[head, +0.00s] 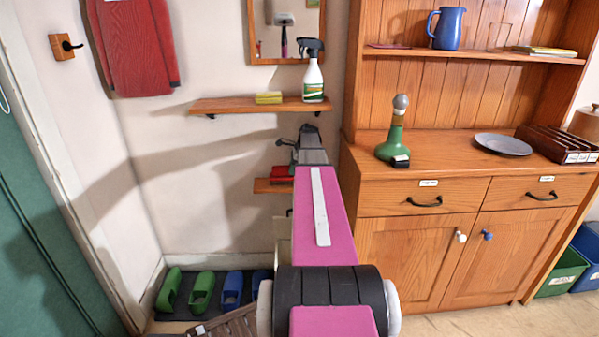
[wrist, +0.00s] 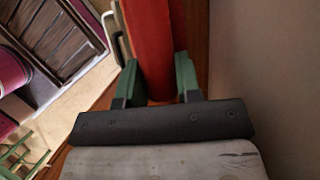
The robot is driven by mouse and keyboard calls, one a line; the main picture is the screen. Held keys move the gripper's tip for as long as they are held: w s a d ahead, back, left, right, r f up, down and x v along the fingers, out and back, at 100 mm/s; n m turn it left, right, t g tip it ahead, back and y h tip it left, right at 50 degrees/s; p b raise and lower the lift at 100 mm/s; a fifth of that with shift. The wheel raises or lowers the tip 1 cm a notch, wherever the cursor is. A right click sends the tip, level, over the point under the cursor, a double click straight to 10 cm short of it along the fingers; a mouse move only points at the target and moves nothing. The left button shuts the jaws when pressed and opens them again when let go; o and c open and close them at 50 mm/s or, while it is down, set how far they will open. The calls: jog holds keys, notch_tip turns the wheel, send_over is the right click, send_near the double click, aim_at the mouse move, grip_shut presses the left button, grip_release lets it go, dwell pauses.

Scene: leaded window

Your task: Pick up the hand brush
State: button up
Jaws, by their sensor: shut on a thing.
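The hand brush appears as a long red body (wrist: 149,38) in the wrist view, running up from between my fingers to the top edge. Its red part also shows in the head view (head: 282,173), at the lower wooden shelf (head: 263,186) and partly hidden by my arm. My gripper (wrist: 156,66) has a green finger on each side of the red body and is shut on it. No bristles show. In the head view my arm hides the fingers. I cannot tell whether the brush touches the shelf.
An upper shelf (head: 230,105) holds a yellow sponge (head: 268,98) and a spray bottle (head: 313,82), close above my wrist. A wooden dresser (head: 400,240) stands to the right, with a green bottle-shaped thing (head: 394,140) on it. Clogs (head: 201,290) stand on the floor at left.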

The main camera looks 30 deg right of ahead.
notch_tip(320, 180, up, 7)
jog(key=shift+s+a+f, duration=0.1)
jog(key=shift+s, duration=0.05)
jog(key=s+a, duration=0.4)
jog(key=s, duration=0.5)
jog(key=s+a, duration=0.4)
jog(key=s, duration=0.4)
jog(key=shift+s+a, duration=0.2)
jog(key=shift+s, duration=0.15)
